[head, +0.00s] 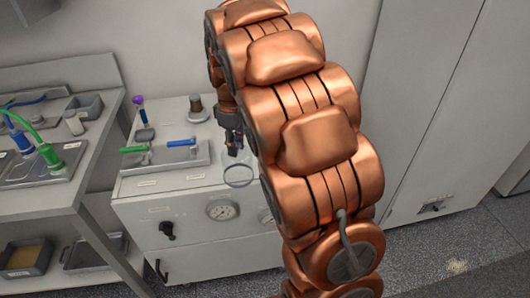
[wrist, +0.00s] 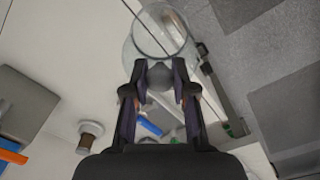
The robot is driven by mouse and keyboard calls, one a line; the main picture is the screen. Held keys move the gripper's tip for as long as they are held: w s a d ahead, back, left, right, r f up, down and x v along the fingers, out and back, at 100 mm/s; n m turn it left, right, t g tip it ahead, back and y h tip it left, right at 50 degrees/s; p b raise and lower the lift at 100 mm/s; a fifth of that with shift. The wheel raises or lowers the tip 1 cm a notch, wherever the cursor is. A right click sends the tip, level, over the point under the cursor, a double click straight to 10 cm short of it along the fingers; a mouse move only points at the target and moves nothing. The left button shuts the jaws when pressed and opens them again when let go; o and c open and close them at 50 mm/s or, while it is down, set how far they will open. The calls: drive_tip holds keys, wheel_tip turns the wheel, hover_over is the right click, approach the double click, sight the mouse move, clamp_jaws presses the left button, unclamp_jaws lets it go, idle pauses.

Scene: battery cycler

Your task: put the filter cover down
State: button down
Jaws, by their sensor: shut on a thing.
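The filter cover is a clear, glass-like cover with a round rim and a grey knob. In the wrist view, the filter cover (wrist: 136,50) is just beyond my fingertips. My gripper (wrist: 160,92) is shut on its knob. In the head view, my gripper (head: 234,150) points down near the front right of the cabinet top. The clear filter cover (head: 239,182) shows below it, near the top's front edge. I cannot tell whether its rim touches the surface. My arm hides the cabinet's right part.
On the cabinet top (head: 135,184) stand a grey tray (head: 190,161) with green and blue handled parts, a dark-capped round post (head: 198,108) and a purple-topped piece (head: 138,101). Gauges (head: 221,210) are on its front. A shelf bench (head: 85,150) stands left, a tall cabinet (head: 430,110) right.

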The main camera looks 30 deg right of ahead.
drive_tip(key=w+d+f+p, duration=0.2)
drive_tip(key=w+d, duration=0.1)
drive_tip(key=d, duration=0.4)
drive_tip(key=w+d+f+p, duration=0.3)
drive_tip(key=d, duration=0.3)
drive_tip(key=shift+w+d, duration=0.15)
drive_tip(key=shift+d, duration=0.25)
drive_tip(key=shift+f, duration=0.15)
drive_tip(key=c, duration=0.9)
unclamp_jaws()
drive_tip(key=shift+c, duration=0.2)
wheel_tip(320, 180, up, 12)
drive_tip(key=b, duration=0.3)
drive_tip(key=shift+r, duration=0.2)
drive_tip(key=shift+a, duration=0.1)
